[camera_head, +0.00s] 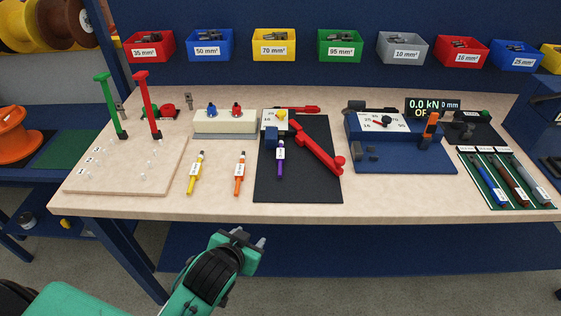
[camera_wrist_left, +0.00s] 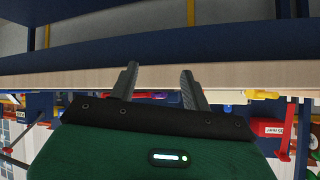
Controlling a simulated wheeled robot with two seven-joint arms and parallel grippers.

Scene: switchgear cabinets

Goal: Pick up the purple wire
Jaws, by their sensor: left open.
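The purple wire (camera_head: 280,162) is short with a white label. It lies on the black mat (camera_head: 320,190) near the middle of the table, beside a small blue block and close to a red-handled tool (camera_head: 318,150). My left gripper (camera_head: 252,240) is in front of the table's front edge, nearer to me than the wire and apart from it. It is open and empty; its two fingers show in the left wrist view (camera_wrist_left: 158,72). I cannot clearly pick out the purple wire in the left wrist view. My right gripper is not in view.
A yellow wire (camera_head: 195,173) and an orange wire (camera_head: 239,175) lie left of the mat. A pale board (camera_head: 120,170) with green and red levers stands at the left. A blue-based device (camera_head: 400,158) stands right of the mat. Several labelled bins line the back.

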